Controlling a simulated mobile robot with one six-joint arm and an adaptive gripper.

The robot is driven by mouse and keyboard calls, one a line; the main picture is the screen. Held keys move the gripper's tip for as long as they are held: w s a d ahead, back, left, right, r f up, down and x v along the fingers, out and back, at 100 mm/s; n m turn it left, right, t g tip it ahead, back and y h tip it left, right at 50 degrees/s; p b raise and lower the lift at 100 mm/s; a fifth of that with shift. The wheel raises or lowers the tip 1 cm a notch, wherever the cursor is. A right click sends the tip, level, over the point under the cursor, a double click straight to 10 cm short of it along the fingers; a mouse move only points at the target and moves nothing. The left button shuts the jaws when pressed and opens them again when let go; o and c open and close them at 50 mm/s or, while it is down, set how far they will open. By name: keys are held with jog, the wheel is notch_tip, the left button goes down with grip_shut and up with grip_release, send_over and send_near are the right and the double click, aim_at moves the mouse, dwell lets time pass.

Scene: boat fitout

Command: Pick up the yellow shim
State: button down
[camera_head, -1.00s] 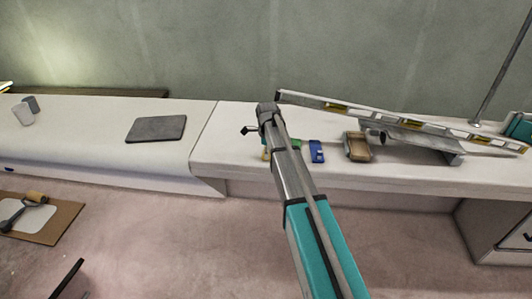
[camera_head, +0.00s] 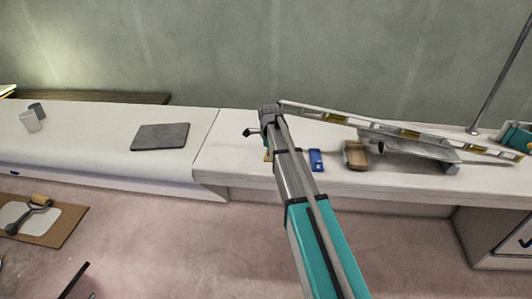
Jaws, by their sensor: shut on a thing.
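The yellow shim (camera_head: 267,155) shows only as a small yellow sliver at the left edge of my arm, above the front part of the right-hand white bench. The arm hides the rest of it. My gripper (camera_head: 266,149) is at the far end of the arm over this bench, mostly hidden behind the arm's links. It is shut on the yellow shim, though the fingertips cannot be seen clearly. I cannot tell how far the shim is from the bench top.
A blue block (camera_head: 316,160) and a brown wooden block (camera_head: 355,155) stand right of the arm. A long spirit level (camera_head: 400,132) lies slanted behind them, beside a grey metal piece (camera_head: 415,148). A dark flat pad (camera_head: 160,136) lies on the left bench (camera_head: 90,130).

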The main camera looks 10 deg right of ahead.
jog(key=s+r+p, duration=0.7)
jog(key=s+r, duration=0.1)
jog(key=s, duration=0.4)
jog(key=shift+s+d, duration=0.15)
jog(key=shift+d, duration=0.25)
jog(key=shift+s, duration=0.15)
